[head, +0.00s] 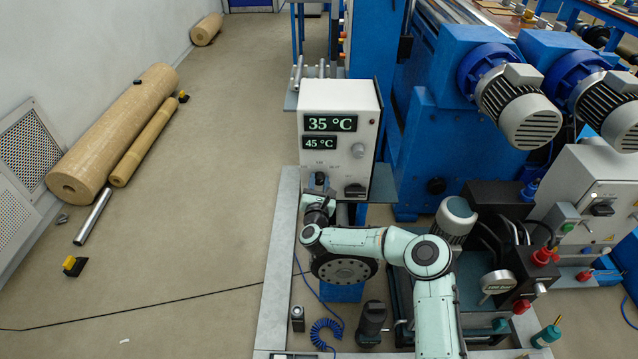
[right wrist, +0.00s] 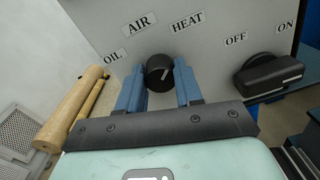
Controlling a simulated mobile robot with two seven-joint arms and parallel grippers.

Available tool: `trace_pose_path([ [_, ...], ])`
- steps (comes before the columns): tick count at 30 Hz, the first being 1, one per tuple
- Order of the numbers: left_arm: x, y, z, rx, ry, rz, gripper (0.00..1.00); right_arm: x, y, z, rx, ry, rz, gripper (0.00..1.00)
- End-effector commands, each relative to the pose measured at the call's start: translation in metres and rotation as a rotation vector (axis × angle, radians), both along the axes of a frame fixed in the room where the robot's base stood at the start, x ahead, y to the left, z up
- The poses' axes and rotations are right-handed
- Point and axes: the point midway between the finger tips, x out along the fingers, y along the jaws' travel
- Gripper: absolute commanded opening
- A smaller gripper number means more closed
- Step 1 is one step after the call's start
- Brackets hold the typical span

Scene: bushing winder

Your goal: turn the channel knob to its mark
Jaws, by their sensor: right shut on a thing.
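The channel knob (right wrist: 159,72) is a round black knob with a pale pointer line, on the front of the white control box (head: 341,97). The labels OIL, AIR (right wrist: 140,24) and HEAT (right wrist: 187,21) arc above it. The pointer line leans up and to the right, roughly towards HEAT. My right gripper (right wrist: 161,82) is shut on the knob, with one blue finger on each side. In the head view the right gripper (head: 318,190) reaches the lower left of the box, and my wrist partly hides it. My left gripper is not in view.
A black OFF/ON switch (right wrist: 268,76) sits right of the knob; it also shows in the head view (head: 355,190). The box displays (head: 330,123) read 35 °C and 45 °C. Blue machinery and motors (head: 520,105) stand to the right. Open floor (head: 200,220) lies left.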

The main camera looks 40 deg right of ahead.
Motion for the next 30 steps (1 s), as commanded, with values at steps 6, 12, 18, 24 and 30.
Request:
trace_pose_path([
  [6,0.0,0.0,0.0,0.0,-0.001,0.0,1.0,0.0,0.0,0.0,-0.101,0.082,-0.001,0.05],
  [12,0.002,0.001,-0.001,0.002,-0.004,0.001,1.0,0.001,0.0,0.001,-0.238,0.197,-0.001,0.05],
  [18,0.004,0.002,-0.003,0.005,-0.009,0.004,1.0,0.001,0.001,0.001,-0.385,0.319,0.0,0.05],
  [24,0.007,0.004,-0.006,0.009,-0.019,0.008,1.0,0.001,0.0,0.001,-0.531,0.441,-0.001,0.05],
  [30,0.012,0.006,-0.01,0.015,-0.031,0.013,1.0,0.001,0.001,0.001,-0.678,0.564,-0.002,0.05],
])
